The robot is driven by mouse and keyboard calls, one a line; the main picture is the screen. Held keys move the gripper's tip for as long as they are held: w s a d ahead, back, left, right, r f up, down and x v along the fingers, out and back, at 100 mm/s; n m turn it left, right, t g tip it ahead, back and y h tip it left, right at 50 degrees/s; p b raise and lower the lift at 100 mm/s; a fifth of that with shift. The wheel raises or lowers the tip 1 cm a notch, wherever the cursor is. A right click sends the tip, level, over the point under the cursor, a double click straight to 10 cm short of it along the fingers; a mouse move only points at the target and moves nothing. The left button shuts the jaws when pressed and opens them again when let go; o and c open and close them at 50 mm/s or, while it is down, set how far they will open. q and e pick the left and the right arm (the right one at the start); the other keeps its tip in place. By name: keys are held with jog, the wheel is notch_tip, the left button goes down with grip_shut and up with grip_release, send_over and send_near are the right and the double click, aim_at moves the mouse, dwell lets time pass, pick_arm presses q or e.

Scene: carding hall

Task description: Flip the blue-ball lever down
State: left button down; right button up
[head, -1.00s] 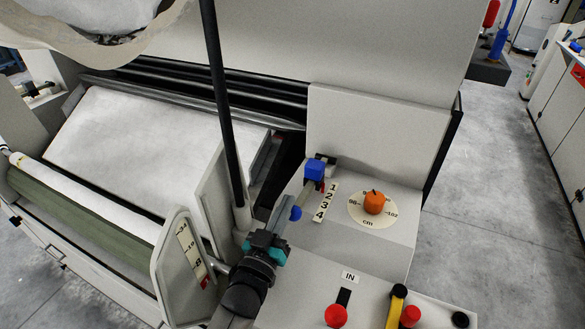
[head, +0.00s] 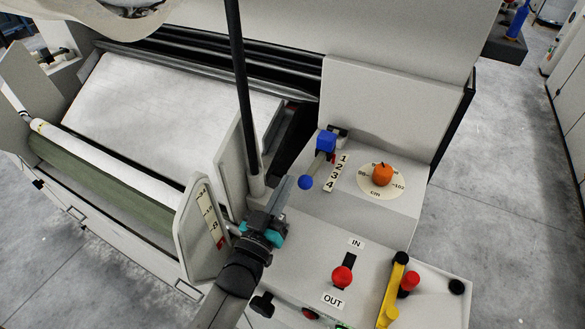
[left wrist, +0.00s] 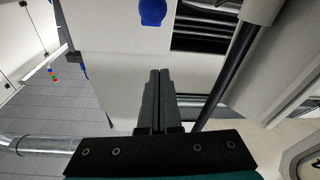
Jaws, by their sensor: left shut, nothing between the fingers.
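The blue-ball lever shows in the head view, a grey arm with a blue ball (head: 306,182) at its lower-left end. Its upper end is at a blue block (head: 326,140), beside the 1-2-3-4 plate (head: 336,172); the ball is nearest the 4 end. My left gripper (head: 286,184) is shut and empty, just left of the ball with a small gap in the picture. In the left wrist view the shut fingers (left wrist: 159,75) point toward the panel, and the blue ball (left wrist: 152,12) is beyond their tips. My right gripper is out of view.
A black upright post (head: 243,90) stands close left of my gripper. An orange dial (head: 382,174) is right of the lever. A red knob (head: 342,277) sits between IN and OUT, with a yellow handle (head: 392,290) to its right. A guard plate (head: 203,230) is at left.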

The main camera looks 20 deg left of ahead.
pick_arm(q)
jog(key=shift+s+a+f, duration=0.1)
jog(key=shift+s+f, duration=0.15)
jog(key=shift+s, duration=0.4)
jog(key=shift+s+a+f, duration=0.1)
jog(key=shift+s+f, duration=0.15)
jog(key=shift+s, duration=0.45)
jog(key=shift+s+a+f, duration=0.1)
jog(key=shift+s+f, duration=0.15)
jog(key=shift+s, duration=0.4)
